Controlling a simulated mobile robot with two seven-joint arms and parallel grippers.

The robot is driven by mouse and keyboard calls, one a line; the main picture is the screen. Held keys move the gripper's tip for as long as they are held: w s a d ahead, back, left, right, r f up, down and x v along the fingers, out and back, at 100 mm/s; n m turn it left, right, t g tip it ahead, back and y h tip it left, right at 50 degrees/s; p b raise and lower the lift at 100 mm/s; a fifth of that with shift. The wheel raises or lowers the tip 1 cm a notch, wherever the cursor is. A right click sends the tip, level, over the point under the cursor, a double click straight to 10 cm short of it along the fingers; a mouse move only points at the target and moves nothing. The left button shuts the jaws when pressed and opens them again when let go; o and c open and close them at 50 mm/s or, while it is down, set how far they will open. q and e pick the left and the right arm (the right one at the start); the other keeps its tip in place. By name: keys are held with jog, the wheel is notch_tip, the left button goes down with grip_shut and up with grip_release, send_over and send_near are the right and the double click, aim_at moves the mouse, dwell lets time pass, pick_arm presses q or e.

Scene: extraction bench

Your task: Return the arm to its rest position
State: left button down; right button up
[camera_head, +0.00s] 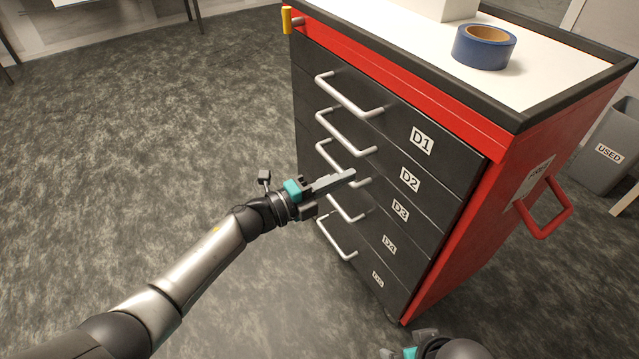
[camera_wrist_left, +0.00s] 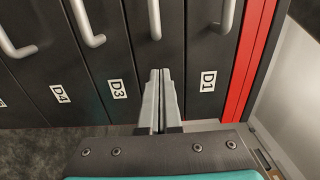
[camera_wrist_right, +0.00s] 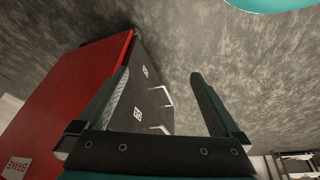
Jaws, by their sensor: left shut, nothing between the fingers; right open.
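My left gripper (camera_head: 353,175) reaches in from the left in front of the drawer cabinet; its fingers are pressed together and hold nothing. In the head view its tips overlap the D3 handle (camera_head: 331,160). In the left wrist view the fingertips (camera_wrist_left: 159,72) lie over the D2 drawer front near the end of its handle (camera_wrist_left: 154,18); I cannot tell whether they touch. My right gripper (camera_wrist_right: 160,74) is open and empty in the right wrist view, with the cabinet side and drawers beyond it. Only part of it shows at the bottom edge of the head view.
The red and black cabinet (camera_head: 466,130) has several drawers, all seemingly shut, with protruding handles. A blue tape roll (camera_head: 483,46) and a white block (camera_head: 440,8) stand on its top. A red side handle (camera_head: 545,230) sticks out. Grey floor (camera_head: 150,140) is clear at left.

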pick_arm(q)
jog(key=shift+p+v, duration=0.65)
jog(key=shift+v, duration=2)
pick_arm(e)
jog(key=shift+s+d+f+g, duration=0.1)
jog(key=shift+s+f+g, duration=0.1)
jog(key=shift+f, duration=0.65)
jog(key=shift+s+f+g, duration=0.1)
jog(key=shift+s+f, duration=0.1)
jog(key=shift+f, duration=0.65)
